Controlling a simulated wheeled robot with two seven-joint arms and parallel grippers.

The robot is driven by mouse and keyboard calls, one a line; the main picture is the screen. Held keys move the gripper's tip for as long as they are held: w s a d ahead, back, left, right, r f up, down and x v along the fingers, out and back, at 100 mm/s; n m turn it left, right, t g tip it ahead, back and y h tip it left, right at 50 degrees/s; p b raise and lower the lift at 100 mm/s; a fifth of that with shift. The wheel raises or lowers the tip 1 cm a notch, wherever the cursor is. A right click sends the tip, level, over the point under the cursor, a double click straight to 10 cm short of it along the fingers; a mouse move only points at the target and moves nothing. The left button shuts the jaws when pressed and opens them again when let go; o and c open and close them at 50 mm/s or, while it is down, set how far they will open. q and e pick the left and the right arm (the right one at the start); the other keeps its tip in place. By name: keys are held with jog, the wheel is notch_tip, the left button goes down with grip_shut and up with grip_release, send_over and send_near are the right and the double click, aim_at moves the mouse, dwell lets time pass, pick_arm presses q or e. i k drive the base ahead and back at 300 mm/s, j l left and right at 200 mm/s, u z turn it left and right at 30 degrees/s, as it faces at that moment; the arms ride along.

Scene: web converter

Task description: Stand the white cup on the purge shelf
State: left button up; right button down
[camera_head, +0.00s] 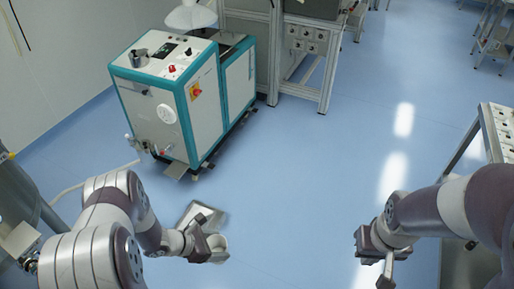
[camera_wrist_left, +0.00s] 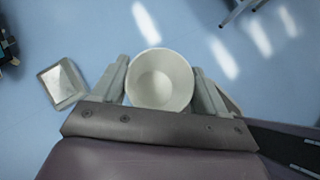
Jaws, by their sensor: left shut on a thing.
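The white cup (camera_wrist_left: 160,80) is between the two fingers of my left gripper (camera_wrist_left: 162,92), which is shut on it; its open mouth faces the left wrist camera. In the head view the cup (camera_head: 217,244) shows as a small pale shape at my left gripper (camera_head: 210,248), held over the floor. A small grey metal tray-like plate with a raised rim (camera_head: 199,215) lies just behind the left gripper; it also shows left of the cup in the left wrist view (camera_wrist_left: 62,84). I cannot tell if it is the purge shelf. My right gripper (camera_head: 384,262) is at the lower right, its finger gap unclear.
A white and teal machine (camera_head: 165,100) stands at the back left, with a metal frame (camera_head: 305,50) behind it. A bench with holes (camera_head: 500,130) is at the right edge. The blue floor (camera_head: 300,180) between them is clear.

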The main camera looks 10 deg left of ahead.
aim_at(176, 169)
jog(key=i+j+z, duration=0.4)
jog(key=j, duration=0.55)
jog(key=j+z, duration=0.35)
jog(key=j, duration=0.6)
jog(key=j+z, duration=0.4)
jog(key=j, duration=1.55)
